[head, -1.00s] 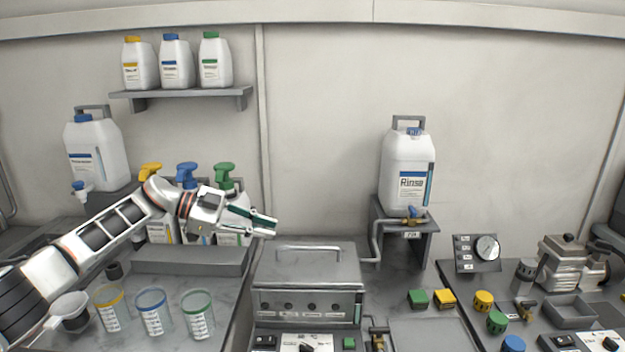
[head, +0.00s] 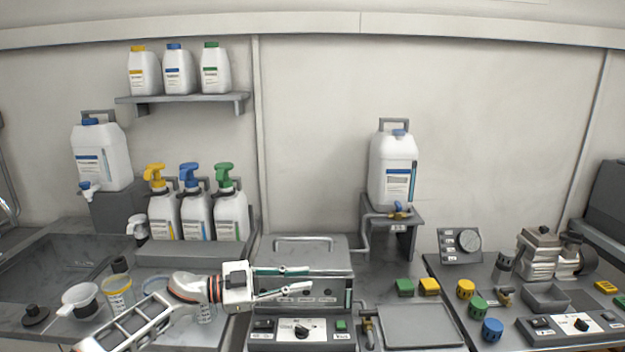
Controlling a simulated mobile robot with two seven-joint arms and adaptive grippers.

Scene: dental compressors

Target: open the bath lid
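The bath (head: 335,294) is a grey box with a control panel below it, at the bottom centre of the head view. Its lid (head: 328,258) is down, with a bar handle (head: 303,239) along the top. My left gripper (head: 298,279) is in front of the bath's left and middle part, with its two fingers apart and nothing between them. It points right, below the handle in the picture; I cannot tell whether it touches the bath. My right gripper is not in view.
Cups (head: 118,295) stand near my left arm.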

